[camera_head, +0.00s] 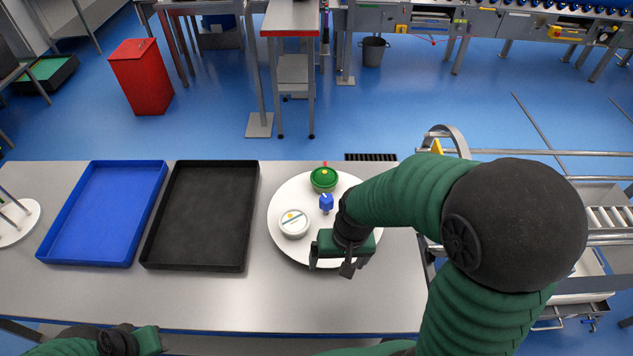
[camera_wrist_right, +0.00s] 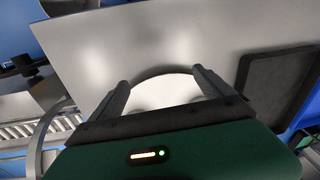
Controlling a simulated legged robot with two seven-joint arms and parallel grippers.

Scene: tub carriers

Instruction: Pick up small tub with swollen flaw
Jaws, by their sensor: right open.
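A small white tub (camera_head: 294,223) with a printed lid stands on the left part of a round white tray (camera_head: 283,249). A green tub (camera_head: 323,179) stands at the tray's back. I cannot tell from here whether either lid is swollen. My right gripper (camera_head: 331,266) is open and empty over the tray's front right edge, to the right of and nearer than the white tub. In the right wrist view its two fingers (camera_wrist_right: 160,77) frame the tray's white rim (camera_wrist_right: 165,71); no tub shows clearly between them. My left gripper (camera_head: 145,342) shows only partly at the bottom left.
A small blue object (camera_head: 326,203) stands on the tray between the tubs and my right arm. An empty black tray (camera_head: 202,215) and an empty blue tray (camera_head: 103,213) lie to the left. The table (camera_head: 290,300) is bare along its front.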

